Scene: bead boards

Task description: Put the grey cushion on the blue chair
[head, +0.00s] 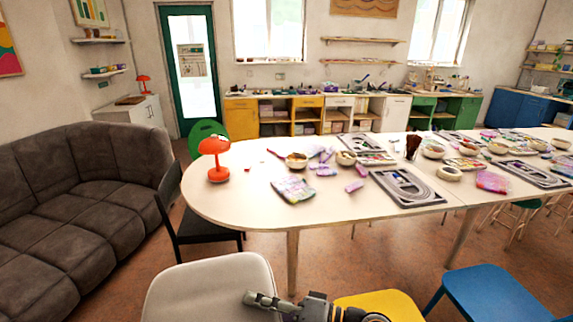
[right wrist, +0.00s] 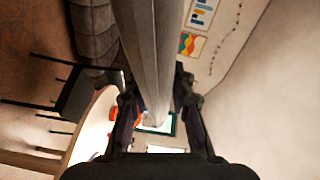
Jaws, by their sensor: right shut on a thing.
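The grey cushion (head: 212,288), a pale rounded square, is at the bottom of the head view, left of centre. My right gripper (head: 262,300) is at its right side and is shut on it. In the right wrist view the cushion (right wrist: 152,50) shows edge-on as a grey band between the two fingers. The blue chair (head: 490,295) is at the lower right of the head view, and its visible seat is bare. The cushion is well to its left. My left gripper is in neither view.
A yellow chair (head: 380,303) stands between the cushion and the blue chair, partly behind my right arm. A long white table (head: 250,205) with bead boards and bowls lies beyond. A black chair (head: 200,215) and a dark sofa (head: 75,215) are at the left.

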